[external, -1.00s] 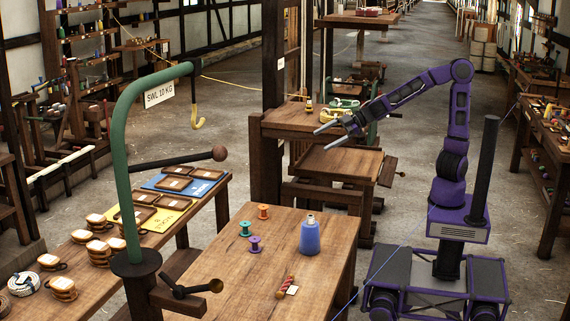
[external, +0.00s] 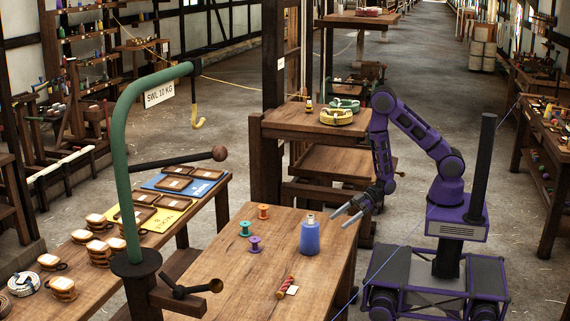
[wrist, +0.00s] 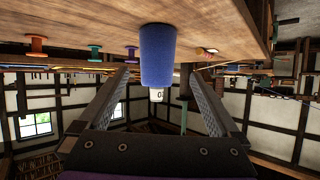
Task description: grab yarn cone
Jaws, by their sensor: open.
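The blue yarn cone (external: 310,237) stands upright near the right edge of the wooden table (external: 240,285), its pale top showing. It also shows in the wrist view (wrist: 157,58), upside down, between and beyond the fingers. My gripper (external: 346,212) is to the right of the cone, a little apart from it and close to its height, pointing toward it. The two fingers are spread and empty. In the wrist view my gripper (wrist: 160,98) shows both fingers, with the cone ahead of them.
Orange (external: 263,211), green (external: 245,228) and purple (external: 254,244) spools stand left of the cone. A red twisted piece with a tag (external: 286,286) lies in front. A green davit post (external: 128,180) rises at the left. Shelving (external: 275,130) stands behind the table.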

